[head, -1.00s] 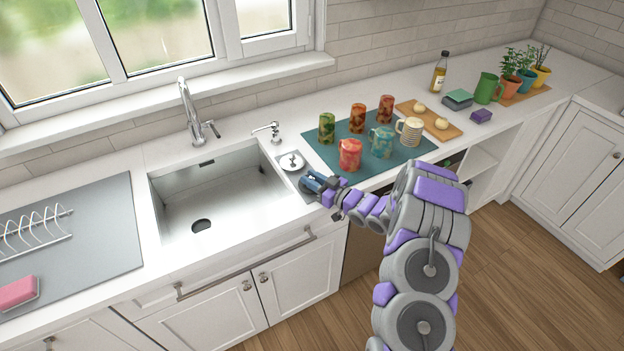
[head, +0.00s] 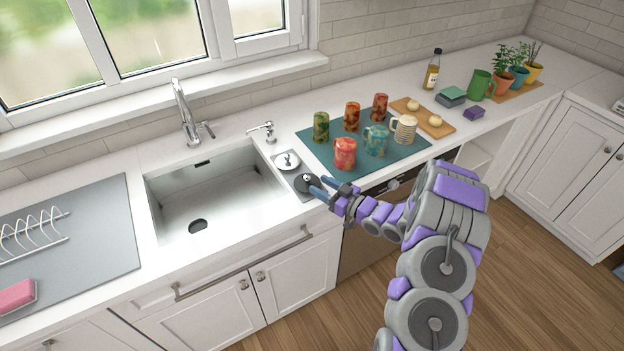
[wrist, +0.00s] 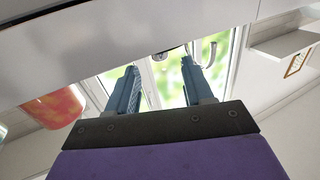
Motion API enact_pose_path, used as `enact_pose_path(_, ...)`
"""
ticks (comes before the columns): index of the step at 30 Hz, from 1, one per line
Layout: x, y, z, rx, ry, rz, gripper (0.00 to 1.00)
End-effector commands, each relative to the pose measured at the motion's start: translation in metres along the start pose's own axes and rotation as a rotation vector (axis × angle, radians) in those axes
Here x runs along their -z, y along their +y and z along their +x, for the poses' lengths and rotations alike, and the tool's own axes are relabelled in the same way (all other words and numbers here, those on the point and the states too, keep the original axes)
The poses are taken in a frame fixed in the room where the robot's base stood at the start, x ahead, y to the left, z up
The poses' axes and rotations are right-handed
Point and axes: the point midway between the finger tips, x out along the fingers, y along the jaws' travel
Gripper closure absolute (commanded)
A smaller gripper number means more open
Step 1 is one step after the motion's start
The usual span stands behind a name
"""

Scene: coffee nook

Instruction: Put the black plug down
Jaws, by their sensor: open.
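The black plug (head: 307,182) lies on the small grey mat (head: 290,171) at the right of the sink, in front of a white plug (head: 287,161) on the same mat. My gripper (head: 325,185) is open and empty just to the right of the black plug, its blue fingers pointing toward it. The wrist view shows the two fingers (wrist: 161,82) spread apart with nothing between them. The black plug cannot be made out in the wrist view.
The sink (head: 215,190) is left of the mat. Several mugs, among them a red mug (head: 344,153), stand on a teal mat (head: 400,163) to the right. A soap dispenser (head: 264,131) and the faucet (head: 185,112) stand behind.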

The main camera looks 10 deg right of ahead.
Motion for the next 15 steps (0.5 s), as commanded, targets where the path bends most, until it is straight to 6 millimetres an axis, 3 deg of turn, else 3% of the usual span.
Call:
enact_pose_path(6,0.001,0.002,-0.036,-0.002,-0.002,-0.002,0.49)
enact_pose_path(15,0.000,0.000,-0.056,0.001,-0.001,-0.001,0.49)
